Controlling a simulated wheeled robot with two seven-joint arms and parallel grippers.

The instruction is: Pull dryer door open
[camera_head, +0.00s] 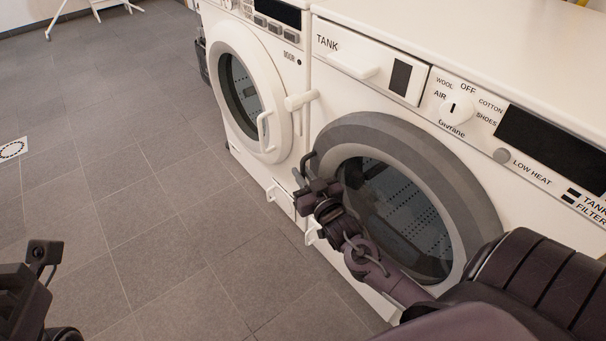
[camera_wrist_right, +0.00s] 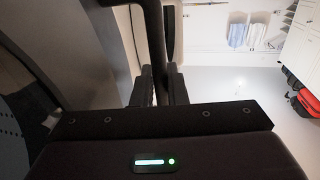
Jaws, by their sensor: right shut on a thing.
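The dryer (camera_head: 445,32) is the white machine at the right in the head view. Its round door has a thick grey ring (camera_head: 460,165) and a dark glass window, and looks shut or nearly so. The dark door handle (camera_head: 308,158) is on the ring's left side. My right gripper (camera_head: 309,181) is shut on this handle. In the right wrist view the handle is a dark bar (camera_wrist_right: 154,40) running down between the fingers (camera_wrist_right: 160,86). My left gripper (camera_head: 30,275) shows only partly at the lower left, away from the dryer; its fingers are not clear.
A white washer (camera_head: 296,72) with a round door (camera_head: 275,110) and a protruding white handle stands left of the dryer. The grey tiled floor (camera_head: 150,215) in front of both machines is clear. Shelves with folded cloth (camera_wrist_right: 245,32) show in the right wrist view.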

